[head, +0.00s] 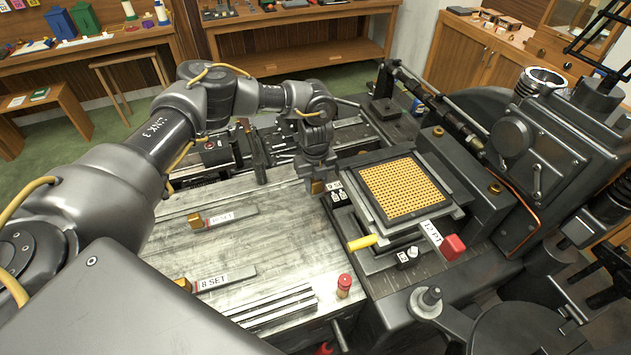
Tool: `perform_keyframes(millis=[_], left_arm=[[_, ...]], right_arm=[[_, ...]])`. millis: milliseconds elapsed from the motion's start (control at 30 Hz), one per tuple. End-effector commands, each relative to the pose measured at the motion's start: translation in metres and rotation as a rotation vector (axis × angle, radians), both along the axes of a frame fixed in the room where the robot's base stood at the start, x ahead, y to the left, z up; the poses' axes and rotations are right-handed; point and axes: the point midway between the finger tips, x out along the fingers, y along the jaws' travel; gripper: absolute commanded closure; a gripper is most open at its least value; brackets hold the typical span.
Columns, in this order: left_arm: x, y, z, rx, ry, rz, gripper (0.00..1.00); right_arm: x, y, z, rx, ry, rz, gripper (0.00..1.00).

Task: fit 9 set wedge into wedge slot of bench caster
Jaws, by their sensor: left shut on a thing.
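The 9 set wedge (334,186) shows a brass end block and the start of a white label reading "9 S". It is at the left edge of the bench caster (455,205), beside the matrix grid. My left gripper (318,182) reaches down from above and is shut on its brass end. The rest of the wedge is hidden by the gripper and the caster's parts. The wedge slot is not clearly visible, and I cannot tell how far the wedge is inside it. My right gripper is not in view.
The 10 set wedge (228,216) and the 8 set wedge (226,279) lie on the grey bench top (150,262). A red-ended "12 PT" piece (434,234) and a yellow handle (362,242) stick out from the caster. A red-topped pin (344,285) stands near the bench's front edge.

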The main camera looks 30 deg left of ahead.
Motion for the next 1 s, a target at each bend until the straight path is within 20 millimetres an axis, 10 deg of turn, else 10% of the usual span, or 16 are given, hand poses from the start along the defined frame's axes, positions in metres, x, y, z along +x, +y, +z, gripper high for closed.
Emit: perform_keyframes(millis=[233,267,433,767,1000], left_arm=[[0.001,0.000,0.000,-0.001,-0.002,0.000,1.00],[0.001,0.000,0.000,-0.001,-0.002,0.000,0.64],[0.000,0.000,-0.001,-0.001,-0.001,0.000,0.43],[0.000,0.000,0.001,0.000,0.000,0.000,0.43],[0.001,-0.001,0.037,-0.002,-0.005,-0.002,0.43]], right_arm=[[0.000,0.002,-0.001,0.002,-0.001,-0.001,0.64],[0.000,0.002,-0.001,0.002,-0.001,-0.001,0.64],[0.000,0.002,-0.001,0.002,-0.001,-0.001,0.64],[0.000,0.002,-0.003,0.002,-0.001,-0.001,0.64],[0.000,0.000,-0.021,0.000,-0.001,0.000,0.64]])
